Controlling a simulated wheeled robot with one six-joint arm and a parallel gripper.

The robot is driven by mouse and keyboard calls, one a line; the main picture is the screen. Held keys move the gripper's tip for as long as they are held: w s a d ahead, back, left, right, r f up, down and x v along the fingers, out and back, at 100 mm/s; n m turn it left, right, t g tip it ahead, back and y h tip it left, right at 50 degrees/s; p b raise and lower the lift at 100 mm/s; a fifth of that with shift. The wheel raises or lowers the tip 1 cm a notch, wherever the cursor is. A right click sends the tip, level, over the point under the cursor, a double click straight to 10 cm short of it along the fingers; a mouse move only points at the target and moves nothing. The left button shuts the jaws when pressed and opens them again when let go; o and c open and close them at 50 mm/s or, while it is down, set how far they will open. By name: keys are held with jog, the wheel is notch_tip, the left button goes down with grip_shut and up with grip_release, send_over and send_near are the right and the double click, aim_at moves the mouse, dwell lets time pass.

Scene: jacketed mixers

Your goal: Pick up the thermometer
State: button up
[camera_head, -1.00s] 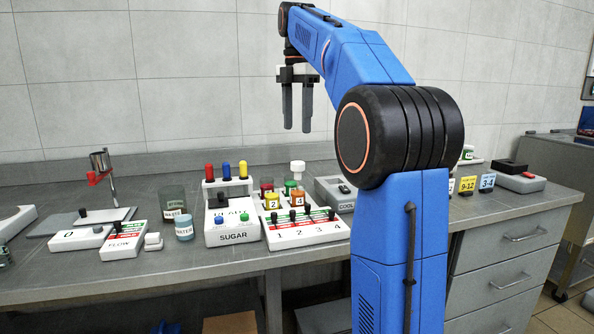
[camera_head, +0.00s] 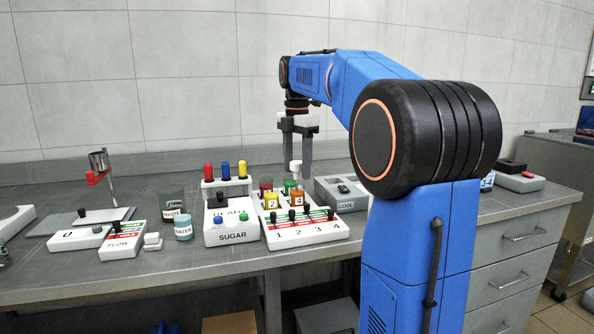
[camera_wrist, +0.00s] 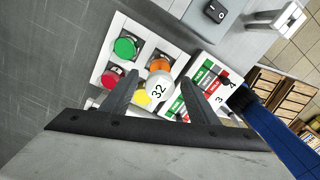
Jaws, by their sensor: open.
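The thermometer is most likely the white-headed piece (camera_head: 296,166) that stands up from the group of coloured jars. In the wrist view its round white top (camera_wrist: 157,88) reads "32" and overlaps the orange and yellow jars, so which jar it stands in I cannot tell. My gripper (camera_head: 297,160) is open and points down, with its fingertips around the height of the white head. In the wrist view the two fingers (camera_wrist: 161,82) lie on either side of the white top. Nothing is held.
Green (camera_wrist: 125,47), red (camera_wrist: 112,77), orange (camera_wrist: 160,63) and yellow jars stand close together behind a numbered switch panel (camera_head: 306,231). The sugar unit (camera_head: 232,238) is at the left. A grey cooling box (camera_head: 342,194) is close on the right.

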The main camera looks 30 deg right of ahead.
jog(key=shift+f, duration=1.1)
jog(key=c, duration=1.2)
notch_tip(320, 180, up, 10)
jog(key=shift+r, duration=0.1)
